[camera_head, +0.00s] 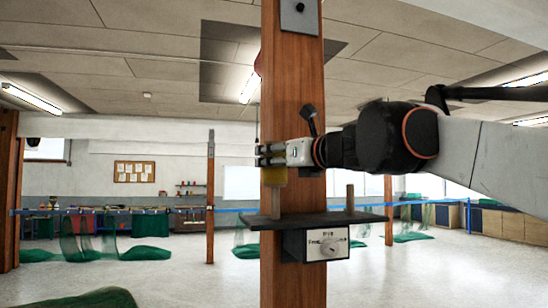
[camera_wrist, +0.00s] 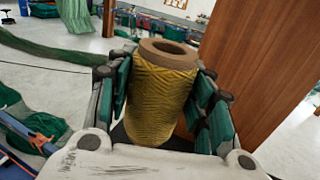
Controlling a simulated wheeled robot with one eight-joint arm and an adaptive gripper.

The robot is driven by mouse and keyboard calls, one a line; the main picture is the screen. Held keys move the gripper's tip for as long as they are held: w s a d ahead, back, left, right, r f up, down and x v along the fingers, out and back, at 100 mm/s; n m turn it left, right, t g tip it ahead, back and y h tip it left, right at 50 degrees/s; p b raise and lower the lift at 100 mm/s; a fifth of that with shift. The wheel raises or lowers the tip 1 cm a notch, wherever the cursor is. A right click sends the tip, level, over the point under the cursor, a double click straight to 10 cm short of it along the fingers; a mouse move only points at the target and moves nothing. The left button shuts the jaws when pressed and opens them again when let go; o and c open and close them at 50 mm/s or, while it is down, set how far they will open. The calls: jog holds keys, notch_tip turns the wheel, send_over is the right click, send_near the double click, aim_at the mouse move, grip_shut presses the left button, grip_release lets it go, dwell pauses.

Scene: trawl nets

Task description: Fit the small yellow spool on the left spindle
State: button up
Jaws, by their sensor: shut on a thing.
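My gripper (camera_head: 268,155) is in front of the wooden post and shut on the small yellow spool (camera_head: 274,177). In the wrist view the yellow spool (camera_wrist: 158,98) stands between the two green-padded fingers, its brown cardboard core open at the top. The left spindle (camera_head: 277,202) is a wooden peg upright on the dark shelf (camera_head: 320,221). The spool is above this shelf, in line with the left spindle; its lower edge meets the peg's visible top in the picture. I cannot tell whether the peg is inside the core. The right spindle (camera_head: 350,197) is bare.
The wooden post (camera_head: 295,90) rises behind the spool and shelf. Green nets (camera_head: 150,255) lie on the floor behind. The floor around the post is mostly clear.

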aim_at(278, 188)
jog(key=shift+f+b, duration=1.85)
jog(key=shift+f, duration=1.7)
jog(key=o, duration=1.2)
jog(key=shift+s+d, duration=0.1)
jog(key=v, duration=1.2)
